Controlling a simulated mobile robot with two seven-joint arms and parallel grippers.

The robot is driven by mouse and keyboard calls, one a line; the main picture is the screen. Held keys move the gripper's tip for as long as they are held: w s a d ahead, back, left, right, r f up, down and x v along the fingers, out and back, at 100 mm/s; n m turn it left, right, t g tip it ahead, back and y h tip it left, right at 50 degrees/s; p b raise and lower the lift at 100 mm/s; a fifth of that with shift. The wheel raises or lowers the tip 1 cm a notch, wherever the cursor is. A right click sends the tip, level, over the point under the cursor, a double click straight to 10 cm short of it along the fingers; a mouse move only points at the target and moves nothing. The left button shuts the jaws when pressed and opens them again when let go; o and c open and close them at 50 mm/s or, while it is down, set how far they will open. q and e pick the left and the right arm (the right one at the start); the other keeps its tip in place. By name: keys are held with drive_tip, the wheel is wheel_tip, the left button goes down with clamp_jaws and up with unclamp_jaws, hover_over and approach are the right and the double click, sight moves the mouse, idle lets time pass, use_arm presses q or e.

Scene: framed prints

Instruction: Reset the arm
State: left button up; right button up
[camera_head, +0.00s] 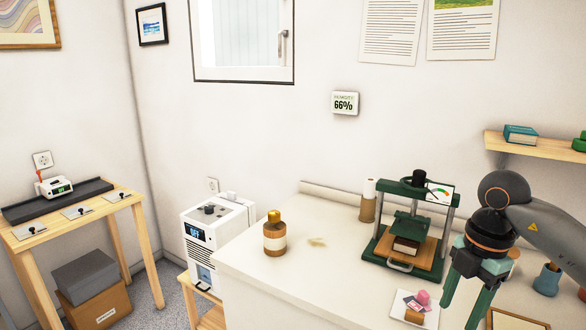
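My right arm (550,238) comes in from the right edge, bent at a dark joint. Its gripper (460,314) hangs downward above the front right of the white counter (285,272). Its two green fingers are spread apart, and I see nothing held between them. The fingertips are just right of a white card (401,312) bearing a pink piece and a brown block. My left arm and gripper are not in view.
A green press (449,225) stands behind and left of the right gripper. A brown bottle (275,240) stands on the counter's left part. A blue pot (547,281) and a wooden frame (518,318) are at right. A shelf (550,147) is above the arm.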

drive_tip(key=s+a+f+n+g+y+p, duration=0.1)
drive_tip(key=s+a+f+n+y, duration=0.2)
drive_tip(key=a, duration=0.6)
drive_tip(key=a+f+n+g+y+p, duration=0.1)
drive_tip(key=a+f+n+y, duration=0.1)
drive_tip(key=a+y, duration=0.45)
drive_tip(key=s+a+r+m+t+y+p, duration=0.2)
drive_tip(key=a+r+m+t+y, duration=0.3)
drive_tip(key=a+y, duration=0.6)
drive_tip(key=w+d+f+m+t+h+p, duration=0.2)
drive_tip(key=d+f+m+t+h, duration=0.7)
drive_tip(key=f+m+t+h, duration=0.55)
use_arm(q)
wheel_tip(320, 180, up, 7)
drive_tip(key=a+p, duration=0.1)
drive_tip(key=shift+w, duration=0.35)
use_arm(e)
drive_tip(key=s+d+f+m+g+h, duration=0.4)
drive_tip(key=s+f+g, duration=0.3)
drive_tip(key=s+f, duration=0.5)
drive_tip(key=shift+s+d+f+m+g, duration=0.4)
drive_tip(key=shift+s+d+m, duration=0.25)
drive_tip(key=shift+s+d, duration=0.35)
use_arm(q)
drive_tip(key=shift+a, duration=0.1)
use_arm(e)
drive_tip(key=shift+a, duration=0.1)
